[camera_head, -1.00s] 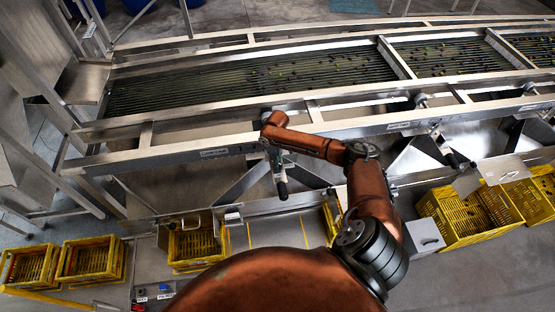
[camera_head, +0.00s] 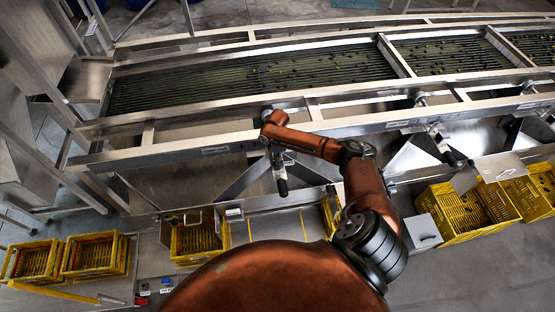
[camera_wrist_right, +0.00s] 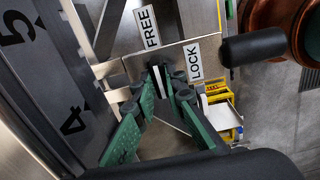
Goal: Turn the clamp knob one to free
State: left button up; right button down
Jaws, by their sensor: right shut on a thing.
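In the right wrist view, my right gripper (camera_wrist_right: 158,82) has its green-padded fingers closed on the small clamp knob, which is mostly hidden between the fingertips. A metal plate behind it carries a FREE label (camera_wrist_right: 147,27) above and a LOCK label (camera_wrist_right: 195,62) to the right. The knob's exact angle is hard to tell. A black cylindrical handle (camera_wrist_right: 253,46) sticks out right of the LOCK label. In the head view, my right arm reaches the front rail, with the gripper (camera_head: 277,158) small and partly covered there. My left gripper is not in view.
The sizer's front rail (camera_head: 200,152) runs across the head view beneath the roller bed (camera_head: 250,82). Another clamp handle (camera_head: 443,145) hangs farther right. Yellow crates stand at left (camera_head: 95,256) and right (camera_head: 455,222). In the wrist view, a numbered dark panel (camera_wrist_right: 45,75) lies close left.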

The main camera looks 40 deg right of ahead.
dwell(0.4)
jog(key=c, duration=2)
grip_release()
jog(key=shift+o, duration=0.2)
notch_tip(320, 180, up, 12)
